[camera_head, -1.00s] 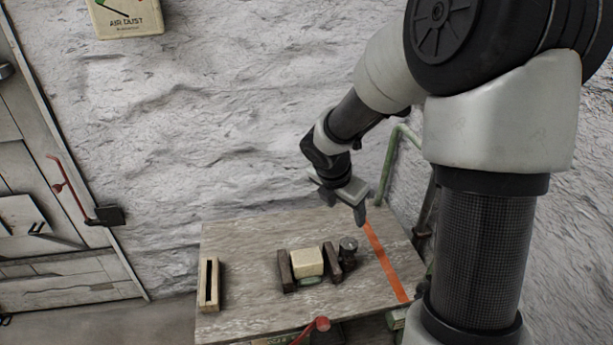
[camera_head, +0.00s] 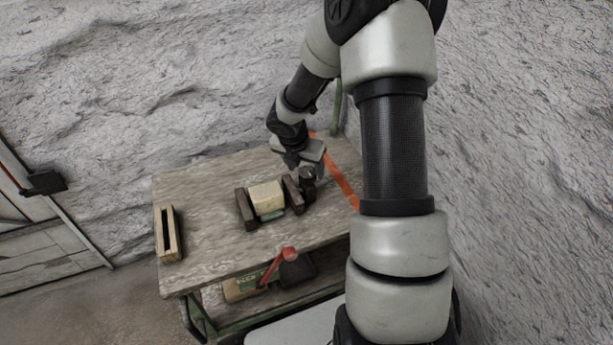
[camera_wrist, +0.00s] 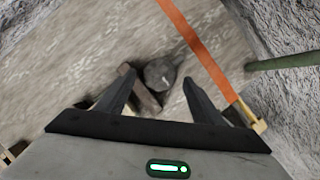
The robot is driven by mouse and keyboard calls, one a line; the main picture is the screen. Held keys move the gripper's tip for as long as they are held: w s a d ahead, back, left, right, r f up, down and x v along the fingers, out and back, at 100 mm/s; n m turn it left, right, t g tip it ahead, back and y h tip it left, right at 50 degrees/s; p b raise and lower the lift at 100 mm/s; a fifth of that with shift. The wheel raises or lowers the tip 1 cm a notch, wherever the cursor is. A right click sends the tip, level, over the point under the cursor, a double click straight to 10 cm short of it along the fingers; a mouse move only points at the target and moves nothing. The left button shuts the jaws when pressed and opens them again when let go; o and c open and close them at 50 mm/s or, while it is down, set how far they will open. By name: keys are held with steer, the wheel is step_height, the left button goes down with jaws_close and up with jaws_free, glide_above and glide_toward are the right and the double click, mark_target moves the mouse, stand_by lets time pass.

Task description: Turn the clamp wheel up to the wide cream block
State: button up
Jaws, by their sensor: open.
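The wide cream block (camera_head: 266,199) sits between the two dark jaws of a clamp on the table. The left jaw (camera_head: 246,209) and right jaw (camera_head: 293,192) stand on either side of it; I cannot tell whether they touch it. The dark clamp wheel (camera_head: 308,184) is at the clamp's right end. My gripper (camera_head: 303,168) is open just above the wheel. In the wrist view, the wheel (camera_wrist: 160,74) lies between my open fingers (camera_wrist: 158,92), nearer the far side. A brown jaw shows beside it. The block is mostly hidden there.
A slotted pale wooden block (camera_head: 168,235) stands at the table's left edge. An orange strip (camera_head: 341,184) crosses the table (camera_head: 205,185) right of the clamp. A green rail (camera_wrist: 285,62) rises at the right.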

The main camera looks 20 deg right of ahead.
steer(key=shift+b+x, duration=0.3)
steer(key=shift+x, duration=1.05)
steer(key=c, duration=1)
